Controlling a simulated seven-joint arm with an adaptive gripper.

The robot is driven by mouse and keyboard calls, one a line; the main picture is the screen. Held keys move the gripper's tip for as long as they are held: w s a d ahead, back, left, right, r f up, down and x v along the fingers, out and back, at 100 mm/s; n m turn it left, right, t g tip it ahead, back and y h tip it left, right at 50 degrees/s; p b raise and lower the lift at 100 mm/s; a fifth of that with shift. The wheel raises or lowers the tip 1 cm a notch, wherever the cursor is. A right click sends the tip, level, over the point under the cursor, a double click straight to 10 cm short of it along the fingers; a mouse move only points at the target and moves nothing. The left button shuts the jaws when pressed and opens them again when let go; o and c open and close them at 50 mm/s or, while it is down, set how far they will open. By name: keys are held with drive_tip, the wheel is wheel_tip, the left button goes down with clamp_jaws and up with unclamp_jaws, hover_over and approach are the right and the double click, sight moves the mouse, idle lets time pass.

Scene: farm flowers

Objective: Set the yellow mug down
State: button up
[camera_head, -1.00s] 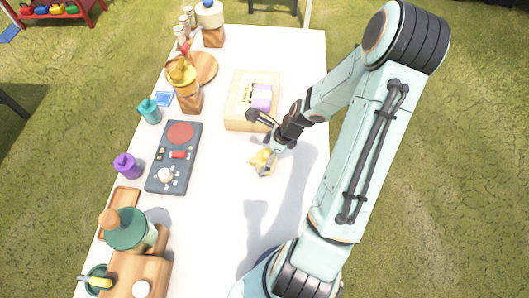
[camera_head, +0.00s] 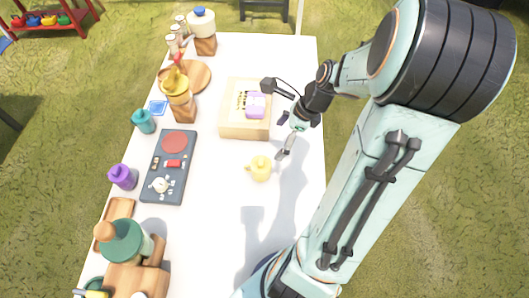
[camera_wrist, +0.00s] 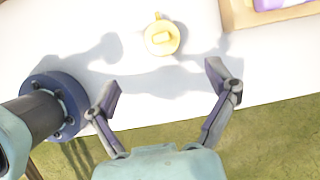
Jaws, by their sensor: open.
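The yellow mug (camera_head: 261,168) stands on the white table, below the wooden box in the head view. In the wrist view the mug (camera_wrist: 162,38) is seen from above, with its handle toward the top of the picture. It stands apart from my gripper. My gripper (camera_head: 284,136) is above the table's right side, to the upper right of the mug. In the wrist view my gripper (camera_wrist: 166,88) has its two fingers spread wide with nothing between them.
A wooden box (camera_head: 244,132) with a purple item on it stands above the mug. A dark panel (camera_head: 154,190) with a red disc lies to the left. The white table (camera_head: 225,225) is bare around and below the mug. Its right edge is near my arm.

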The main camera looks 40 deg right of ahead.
drive_tip(key=s+a+r+n+g, duration=0.1)
drive_tip(key=s+a+r+n, duration=0.1)
drive_tip(key=a+n, duration=0.4)
drive_tip(key=s+a+r+n+g+h, duration=0.1)
drive_tip(key=s+a+r+n, duration=0.2)
drive_tip(key=n, duration=0.9)
drive_tip(key=s+a+r+n+g+h, duration=0.1)
drive_tip(key=s+a+r+n, duration=0.2)
drive_tip(key=a+n, duration=0.7)
drive_tip(key=shift+s+a+g, duration=0.25)
drive_tip(key=shift+s+g, duration=0.05)
drive_tip(key=shift+s, duration=0.9)
